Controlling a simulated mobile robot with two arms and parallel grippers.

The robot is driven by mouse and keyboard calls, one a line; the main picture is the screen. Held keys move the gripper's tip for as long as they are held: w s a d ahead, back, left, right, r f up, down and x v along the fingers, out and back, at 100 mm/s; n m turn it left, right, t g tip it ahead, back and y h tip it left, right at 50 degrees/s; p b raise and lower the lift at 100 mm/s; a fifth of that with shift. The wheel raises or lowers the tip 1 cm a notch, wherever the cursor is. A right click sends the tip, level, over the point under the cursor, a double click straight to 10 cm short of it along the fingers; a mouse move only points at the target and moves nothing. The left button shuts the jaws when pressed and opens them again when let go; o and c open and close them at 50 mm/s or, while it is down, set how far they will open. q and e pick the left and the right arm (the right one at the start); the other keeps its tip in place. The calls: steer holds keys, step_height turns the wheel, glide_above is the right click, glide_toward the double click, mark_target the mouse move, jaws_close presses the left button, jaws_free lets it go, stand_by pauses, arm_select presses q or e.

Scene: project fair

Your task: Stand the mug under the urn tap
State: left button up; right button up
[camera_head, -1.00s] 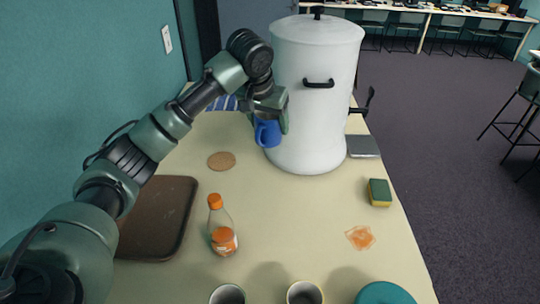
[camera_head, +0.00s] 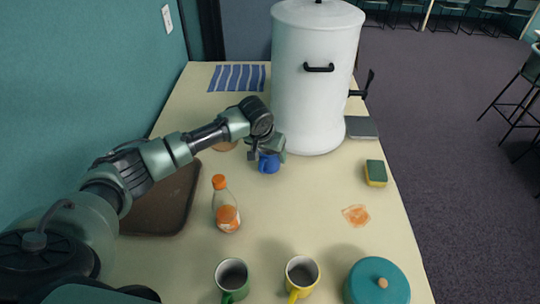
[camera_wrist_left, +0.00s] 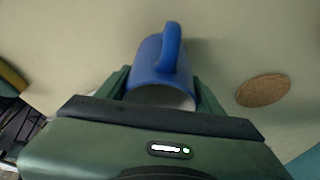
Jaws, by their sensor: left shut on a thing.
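The blue mug (camera_head: 269,164) is in my left gripper (camera_head: 267,154), near the front left of the urn's base. In the left wrist view the mug (camera_wrist_left: 160,68) sits between the two fingers, its handle facing up in the picture. I cannot tell whether it touches the table. The white urn (camera_head: 316,100) stands at the back of the table with a black handle on its front. Its black tap (camera_head: 362,88) sticks out on the right side, above a grey drip tray (camera_head: 361,128). My right gripper is not in view.
A cork coaster (camera_wrist_left: 263,90) is partly hidden by my left arm in the head view. An orange-capped bottle (camera_head: 226,207), brown tray (camera_head: 160,211), green mug (camera_head: 232,279), yellow mug (camera_head: 301,277), teal lidded pot (camera_head: 378,283), sponge (camera_head: 375,173) and orange stain (camera_head: 356,215) surround clear table (camera_head: 300,200).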

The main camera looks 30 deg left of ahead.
arm_select(q)
steer(key=shift+f, duration=0.9)
steer(key=shift+f, duration=0.1)
steer(key=o, duration=1.7)
